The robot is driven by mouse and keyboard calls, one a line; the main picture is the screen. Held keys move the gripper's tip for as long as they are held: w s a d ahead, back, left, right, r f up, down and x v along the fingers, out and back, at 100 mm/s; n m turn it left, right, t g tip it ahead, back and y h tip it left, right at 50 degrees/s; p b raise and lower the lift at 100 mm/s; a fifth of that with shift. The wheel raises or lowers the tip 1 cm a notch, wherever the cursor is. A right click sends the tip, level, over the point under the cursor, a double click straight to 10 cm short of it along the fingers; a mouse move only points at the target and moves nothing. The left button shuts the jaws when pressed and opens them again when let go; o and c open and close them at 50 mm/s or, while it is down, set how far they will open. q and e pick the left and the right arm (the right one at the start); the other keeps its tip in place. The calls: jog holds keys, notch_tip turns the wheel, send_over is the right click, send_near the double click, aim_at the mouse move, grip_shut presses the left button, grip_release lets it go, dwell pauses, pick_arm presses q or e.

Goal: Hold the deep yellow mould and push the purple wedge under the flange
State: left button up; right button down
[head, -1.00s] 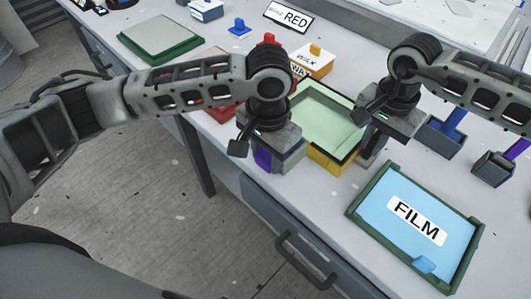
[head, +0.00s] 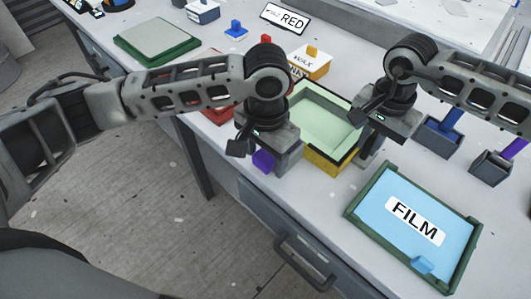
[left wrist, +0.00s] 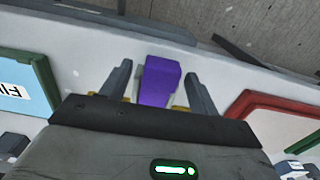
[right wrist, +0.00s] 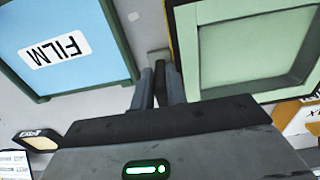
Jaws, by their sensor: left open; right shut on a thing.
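The deep yellow mould (head: 326,163) has a pale green hollow and stands near the table's front edge in the head view. Its pale rim and hollow also show in the right wrist view (right wrist: 255,52). My right gripper (head: 368,155) is shut on the mould's edge at the side towards the FILM tray; its fingers (right wrist: 160,75) hide the exact contact. The purple wedge (head: 263,161) is beside the mould at its front left. In the left wrist view the wedge (left wrist: 160,82) lies between the spread fingers of my open left gripper (left wrist: 160,78). Whether the wedge touches the flange is hidden.
A blue FILM tray (head: 420,222) with a green frame lies right of the mould. A WAX box (head: 310,62) stands behind it. A red mould (head: 215,112) lies to the left, partly behind my arm. Blue and purple-handled blocks stand at right. The table's front edge is close.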

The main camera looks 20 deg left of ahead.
pick_arm(q)
notch_tip(320, 180, up, 12)
jog(key=shift+f, duration=0.2)
jog(key=shift+f, duration=0.1)
jog(key=c, duration=0.5)
jog(key=s+f, duration=0.1)
jog(key=s+a+f, duration=0.1)
jog(key=f, duration=0.1)
jog(key=s+f, duration=0.1)
jog(key=shift+s+a+f, duration=0.1)
jog(key=shift+a+f, duration=0.2)
jog(key=shift+a, duration=0.05)
grip_shut()
jog(key=shift+f, duration=3.5)
